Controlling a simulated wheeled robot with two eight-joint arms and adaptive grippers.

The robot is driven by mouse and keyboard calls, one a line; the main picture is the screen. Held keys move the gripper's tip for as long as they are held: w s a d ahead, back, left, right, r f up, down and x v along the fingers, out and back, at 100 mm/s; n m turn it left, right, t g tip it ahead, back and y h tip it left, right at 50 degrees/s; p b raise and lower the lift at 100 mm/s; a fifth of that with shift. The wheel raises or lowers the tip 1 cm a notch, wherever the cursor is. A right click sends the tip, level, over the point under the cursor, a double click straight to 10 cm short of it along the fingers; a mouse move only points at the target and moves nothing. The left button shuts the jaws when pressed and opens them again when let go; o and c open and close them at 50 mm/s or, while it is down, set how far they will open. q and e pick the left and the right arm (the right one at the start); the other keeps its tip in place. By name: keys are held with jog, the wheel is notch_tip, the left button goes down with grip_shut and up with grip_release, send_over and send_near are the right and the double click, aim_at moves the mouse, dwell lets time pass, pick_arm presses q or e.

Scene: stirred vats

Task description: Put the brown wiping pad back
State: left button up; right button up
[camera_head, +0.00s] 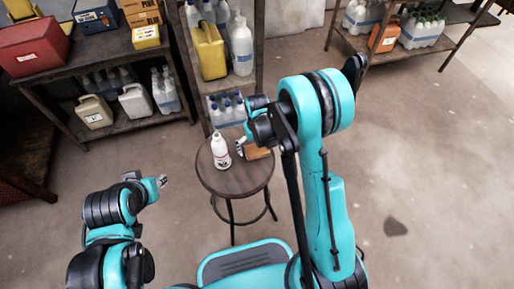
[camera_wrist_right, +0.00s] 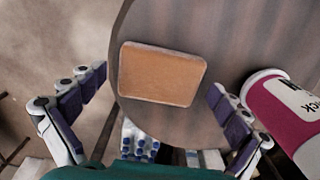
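The brown wiping pad (camera_head: 257,152) lies on the round wooden stool (camera_head: 233,182). In the right wrist view the pad (camera_wrist_right: 162,75) is a flat, rounded rectangle lying on the stool top. My right gripper (camera_head: 243,145) is at the stool, partly hidden by its own arm in the head view. In the wrist view its fingers (camera_wrist_right: 158,92) are spread wide, one on each side of the pad, with gaps between. They hold nothing. My left gripper (camera_head: 161,182) is away to the left of the stool, too small to tell if open.
A white bottle with a red label (camera_head: 221,153) stands on the stool beside the pad, close to my right fingers in the wrist view (camera_wrist_right: 284,112). Shelves with jugs and bottles (camera_head: 210,50) stand behind. The floor at right (camera_head: 440,170) is clear.

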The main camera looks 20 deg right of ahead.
notch_tip(320, 180, up, 11)
jog(key=p, duration=0.5)
notch_tip(320, 180, up, 13)
jog(key=t, duration=0.3)
send_over(257, 149)
jog(key=s+d, duration=0.1)
jog(key=s, duration=0.6)
jog(key=s+d+r+t, duration=0.1)
jog(key=s+r+t, duration=0.3)
jog(key=s, duration=0.6)
jog(key=shift+d, duration=0.35)
